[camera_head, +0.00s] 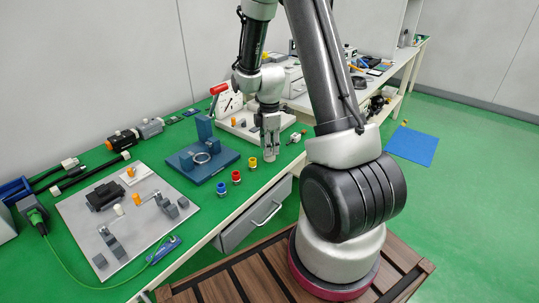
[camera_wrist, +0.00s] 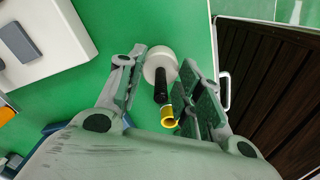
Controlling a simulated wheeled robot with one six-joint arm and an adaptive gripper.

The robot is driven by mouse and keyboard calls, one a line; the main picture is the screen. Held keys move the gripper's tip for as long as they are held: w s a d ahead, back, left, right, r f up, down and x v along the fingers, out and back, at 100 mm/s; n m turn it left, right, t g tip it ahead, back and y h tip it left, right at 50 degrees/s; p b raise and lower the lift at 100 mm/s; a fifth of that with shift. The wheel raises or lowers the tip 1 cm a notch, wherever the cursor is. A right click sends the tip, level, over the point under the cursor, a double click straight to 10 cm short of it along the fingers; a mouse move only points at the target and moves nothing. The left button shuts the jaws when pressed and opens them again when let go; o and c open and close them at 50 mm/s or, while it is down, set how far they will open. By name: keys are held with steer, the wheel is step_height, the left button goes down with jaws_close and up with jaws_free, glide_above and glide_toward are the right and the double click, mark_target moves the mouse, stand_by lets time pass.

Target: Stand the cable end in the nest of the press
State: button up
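My gripper (camera_head: 270,150) points down over the green bench near its front edge. In the wrist view its two fingers (camera_wrist: 162,80) stand on either side of a white round piece with a black stub (camera_wrist: 161,85), apparently the cable end. The white part nearly spans the gap, and the contact is unclear. In the head view a pale piece (camera_head: 270,158) shows just below the fingertips. The unit with a red lever (camera_head: 219,89), behind my gripper on the left, seems to be the press. Its nest cannot be made out, and my arm partly covers that area.
A yellow cup (camera_head: 252,163), red cup (camera_head: 236,177) and blue cup (camera_head: 222,188) stand along the front edge. The yellow one also shows near the fingers (camera_wrist: 169,118). A blue fixture (camera_head: 214,174) with an upright block stands left. A grey board (camera_head: 85,215) lies farther left.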

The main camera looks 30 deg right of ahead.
jaws_close()
stand_by(0.3)
